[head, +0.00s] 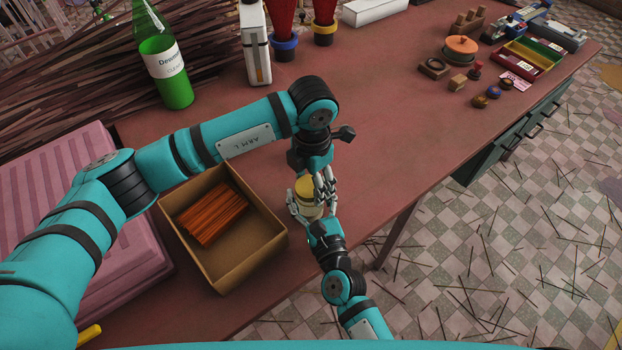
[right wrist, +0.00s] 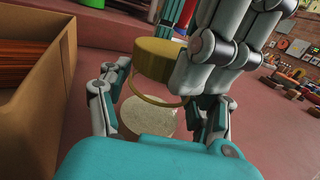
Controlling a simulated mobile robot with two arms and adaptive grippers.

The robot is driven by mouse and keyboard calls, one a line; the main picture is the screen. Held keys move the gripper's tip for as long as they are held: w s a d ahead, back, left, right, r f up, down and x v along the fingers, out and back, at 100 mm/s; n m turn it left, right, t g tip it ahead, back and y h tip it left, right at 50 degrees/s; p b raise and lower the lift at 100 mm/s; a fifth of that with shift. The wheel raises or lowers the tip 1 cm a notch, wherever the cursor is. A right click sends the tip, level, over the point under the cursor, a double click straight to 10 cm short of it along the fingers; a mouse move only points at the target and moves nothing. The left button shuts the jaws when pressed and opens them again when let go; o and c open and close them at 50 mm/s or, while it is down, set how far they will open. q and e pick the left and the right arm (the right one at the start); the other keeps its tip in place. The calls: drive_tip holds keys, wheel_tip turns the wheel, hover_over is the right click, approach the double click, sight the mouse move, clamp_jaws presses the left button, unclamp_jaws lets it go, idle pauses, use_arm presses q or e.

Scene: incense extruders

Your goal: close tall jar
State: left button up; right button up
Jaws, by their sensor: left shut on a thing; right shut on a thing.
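The tall jar has a pale cream body (head: 309,211) and stands near the table's front edge, partly hidden by fingers. Its yellow lid (head: 306,186) is above it; in the right wrist view the lid (right wrist: 157,60) sits over a thin golden rim (right wrist: 160,101), with a pale speckled round surface (right wrist: 148,118) below. My left gripper (head: 321,184) comes from above and is shut on the lid. My right gripper (head: 311,212) reaches from the front, its fingers on both sides of the jar body, shut on it. Whether lid and rim touch is unclear.
An open cardboard box (head: 262,243) with orange sticks (head: 211,216) stands left of the jar. A green bottle (head: 166,68), a white container (head: 255,43) and pots (head: 284,48) stand at the back. Small items and a tray (head: 528,61) lie far right. Table right of the jar is clear.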

use_arm(q)
drive_tip(key=shift+s+f, duration=0.1)
drive_tip(key=shift+f, duration=0.25)
drive_tip(key=shift+c, duration=0.2)
drive_tip(key=shift+a+f, duration=0.1)
drive_tip(key=shift+f, duration=0.05)
drive_tip(key=shift+c, duration=0.4)
drive_tip(key=shift+o, duration=0.6)
drive_tip(key=shift+f, duration=0.45)
drive_tip(key=shift+r, duration=0.15)
drive_tip(key=shift+d+t+y, duration=0.25)
drive_tip(key=shift+t+y, duration=0.25)
drive_tip(key=shift+y, duration=0.1)
drive_tip(key=shift+s+d+t+y, duration=0.15)
drive_tip(key=shift+s+t+y, duration=0.1)
drive_tip(key=shift+t+y, duration=0.65)
drive_tip(key=shift+c, duration=0.2)
drive_tip(key=shift+f, duration=0.25)
